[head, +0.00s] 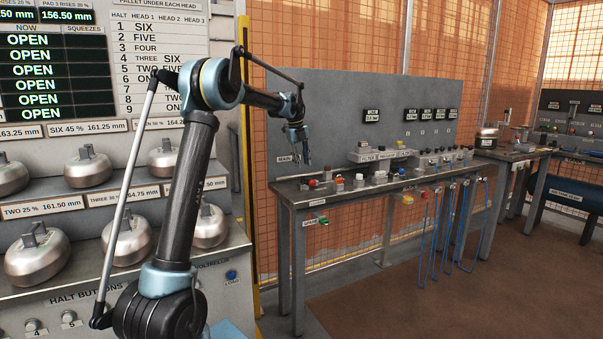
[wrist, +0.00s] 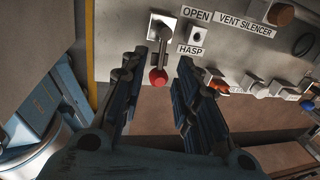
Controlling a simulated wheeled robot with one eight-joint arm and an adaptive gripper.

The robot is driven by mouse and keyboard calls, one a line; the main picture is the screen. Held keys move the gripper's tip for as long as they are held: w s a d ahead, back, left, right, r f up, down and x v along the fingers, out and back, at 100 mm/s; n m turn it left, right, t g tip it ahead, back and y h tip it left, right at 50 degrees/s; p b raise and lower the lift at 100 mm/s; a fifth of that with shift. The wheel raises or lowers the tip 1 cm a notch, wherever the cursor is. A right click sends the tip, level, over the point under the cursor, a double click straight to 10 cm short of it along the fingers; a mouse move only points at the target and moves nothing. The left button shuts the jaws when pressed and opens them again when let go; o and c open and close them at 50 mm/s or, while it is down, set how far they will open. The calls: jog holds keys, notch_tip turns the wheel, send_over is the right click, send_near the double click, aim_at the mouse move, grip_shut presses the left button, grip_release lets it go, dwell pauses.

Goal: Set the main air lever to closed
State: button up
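A lever with a red ball knob (wrist: 158,77) shows in the wrist view, on the grey bench top. Its arm runs from a pale mount (wrist: 162,25) toward the bench's near edge. An OPEN label (wrist: 196,14) and a HASP label (wrist: 189,49) are beside it; no CLOSED label is readable. My gripper (wrist: 164,62) is open, with the lever and knob showing between its fingers. I cannot tell its exact height above the knob. In the head view my gripper (head: 301,157) is over the bench's left end, near a sign that seems to read MAIN (head: 285,159).
A hasp block (wrist: 197,35) sits right of the lever. A VENT SILENCER label (wrist: 245,25) and more fittings (wrist: 258,88) lie farther right. The bench (head: 290,200) carries several fittings, with blue hoses (head: 424,240) hanging in front. Brown floor (head: 390,300) is clear before it.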

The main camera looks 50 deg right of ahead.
aim_at(308, 181)
jog(key=r, duration=0.3)
jog(key=a+r, duration=0.1)
jog(key=shift+w+r, duration=0.2)
jog(key=shift+r, duration=0.15)
jog(key=shift+d, duration=0.1)
grip_shut()
jog(key=s+d+f+n, duration=0.1)
jog(key=d+f+n, duration=0.1)
jog(key=n, duration=0.4)
jog(key=s+d+f+n+h, duration=0.1)
jog(key=s+d+f+n, duration=0.1)
jog(key=n, duration=0.4)
jog(key=s+d+f+n, duration=0.1)
jog(key=d+f+n, duration=0.3)
jog(key=f+n, duration=0.2)
jog(key=shift+s+d+n+h, duration=0.25)
jog(key=shift+s+n+h, duration=0.15)
jog(key=shift+n, duration=0.1)
jog(key=shift+w+a+f, duration=0.15)
jog(key=shift+a+f, duration=0.05)
jog(key=shift+a, duration=0.2)
jog(key=shift+w+a+f, duration=0.1)
jog(key=shift+a+f, duration=0.05)
jog(key=shift+a, duration=0.25)
jog(key=shift+w+a+f, duration=0.15)
jog(key=shift+a, duration=0.4)
jog(key=shift+w+a+f, duration=0.1)
jog(key=shift+a, duration=0.4)
